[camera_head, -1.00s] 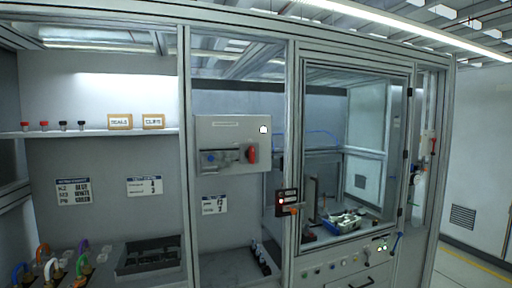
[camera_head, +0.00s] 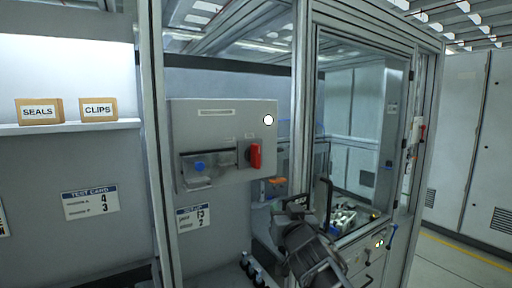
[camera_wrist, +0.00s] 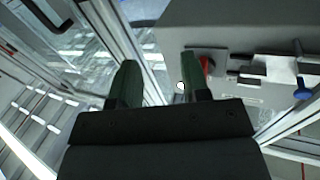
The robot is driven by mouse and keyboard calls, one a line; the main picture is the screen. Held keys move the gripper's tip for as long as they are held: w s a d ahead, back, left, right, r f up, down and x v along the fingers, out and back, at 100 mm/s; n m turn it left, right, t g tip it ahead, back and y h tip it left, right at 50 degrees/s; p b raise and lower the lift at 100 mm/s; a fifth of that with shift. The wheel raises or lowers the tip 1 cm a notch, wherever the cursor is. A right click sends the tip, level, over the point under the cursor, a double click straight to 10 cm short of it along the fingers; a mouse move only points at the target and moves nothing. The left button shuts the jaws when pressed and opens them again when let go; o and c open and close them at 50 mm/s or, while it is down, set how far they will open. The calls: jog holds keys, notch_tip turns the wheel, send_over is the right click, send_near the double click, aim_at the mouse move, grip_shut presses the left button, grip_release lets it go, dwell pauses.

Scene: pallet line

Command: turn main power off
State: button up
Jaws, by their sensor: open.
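A grey power box (camera_head: 222,122) is mounted on the wall panel in the head view. A red rotary handle (camera_head: 255,155) sits on its lower right, standing upright. A round white lamp (camera_head: 268,119) is lit above the handle. A blue knob (camera_head: 199,166) sits at the box's lower left. My gripper (camera_head: 308,203) is below and to the right of the red handle, apart from it. In the wrist view the two green-grey fingers of my gripper (camera_wrist: 160,85) are spread and empty. The red handle (camera_wrist: 206,65) shows just beyond the right finger, partly hidden, and the blue knob (camera_wrist: 302,92) is farther right.
A metal frame post (camera_head: 301,90) stands right of the box, beside a glazed door (camera_head: 362,125). A shelf with SEALS (camera_head: 39,111) and CLIPS (camera_head: 99,108) boxes is at left. A setup card (camera_head: 194,218) hangs below the power box. The floor at right is clear.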

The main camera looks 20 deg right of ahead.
aim_at(259, 151)
notch_tip(259, 151, up, 10)
jog(key=s+a+n+t+y, duration=0.1)
jog(key=s+n+t+y, duration=0.1)
jog(key=n+t+y, duration=0.4)
jog(key=shift+m+g+y, duration=0.4)
jog(key=shift+g+y, duration=0.2)
jog(key=shift+g, duration=0.1)
jog(key=p+x, duration=0.1)
jog(key=x, duration=0.3)
jog(key=p+x, duration=0.1)
jog(key=x, duration=0.4)
jog(key=p+x, duration=0.2)
jog(key=x, duration=0.2)
jog(key=shift+w+a+f, duration=0.2)
jog(key=shift+w, duration=0.05)
jog(key=shift+f, duration=0.15)
grip_shut()
